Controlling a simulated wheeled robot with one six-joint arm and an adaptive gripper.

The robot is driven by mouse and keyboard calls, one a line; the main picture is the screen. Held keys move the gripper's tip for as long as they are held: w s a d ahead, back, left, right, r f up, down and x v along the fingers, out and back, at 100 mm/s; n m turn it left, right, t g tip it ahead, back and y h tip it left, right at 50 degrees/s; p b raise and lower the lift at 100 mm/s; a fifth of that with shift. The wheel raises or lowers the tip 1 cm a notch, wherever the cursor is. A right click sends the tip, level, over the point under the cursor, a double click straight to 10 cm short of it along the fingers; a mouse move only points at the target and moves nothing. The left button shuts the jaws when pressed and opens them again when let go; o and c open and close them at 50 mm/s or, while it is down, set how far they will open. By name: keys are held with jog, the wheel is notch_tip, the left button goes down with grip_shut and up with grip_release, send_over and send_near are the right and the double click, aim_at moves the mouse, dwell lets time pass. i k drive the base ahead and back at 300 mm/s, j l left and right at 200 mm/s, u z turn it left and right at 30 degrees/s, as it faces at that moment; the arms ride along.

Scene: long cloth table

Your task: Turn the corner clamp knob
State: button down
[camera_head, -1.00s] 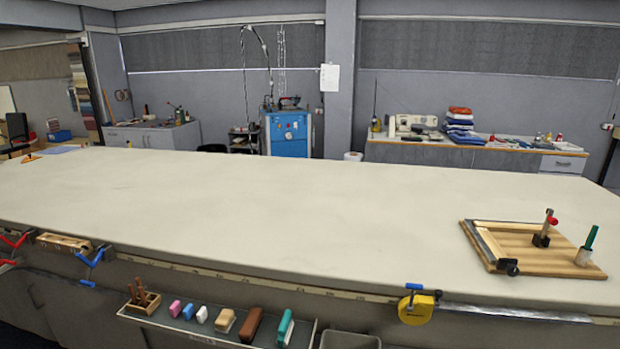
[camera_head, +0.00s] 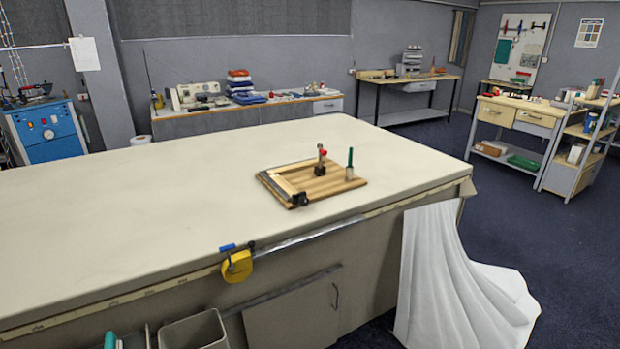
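A wooden board (camera_head: 325,187) lies flat on the long cloth table (camera_head: 180,195), near its right end. A strip with a metal edge (camera_head: 273,187) runs along the board's left side. A small black knob-like part (camera_head: 299,200) sits at the board's near-left corner. I cannot tell for sure which part is the corner clamp knob. My gripper is not in view.
A yellow tape measure (camera_head: 237,266) hangs on the table's front edge, with a grey bin (camera_head: 195,331) below. White cloth (camera_head: 455,285) drapes from the right corner to the floor. Dark floor (camera_head: 500,210) is open between the table and the shelf unit (camera_head: 585,145) at right.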

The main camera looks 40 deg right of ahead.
aim_at(304, 200)
jog(key=i+j+z, duration=0.25)
jog(key=i, duration=0.3)
jog(key=i+j+z, duration=0.2)
jog(key=i, duration=0.3)
jog(key=l, duration=0.1)
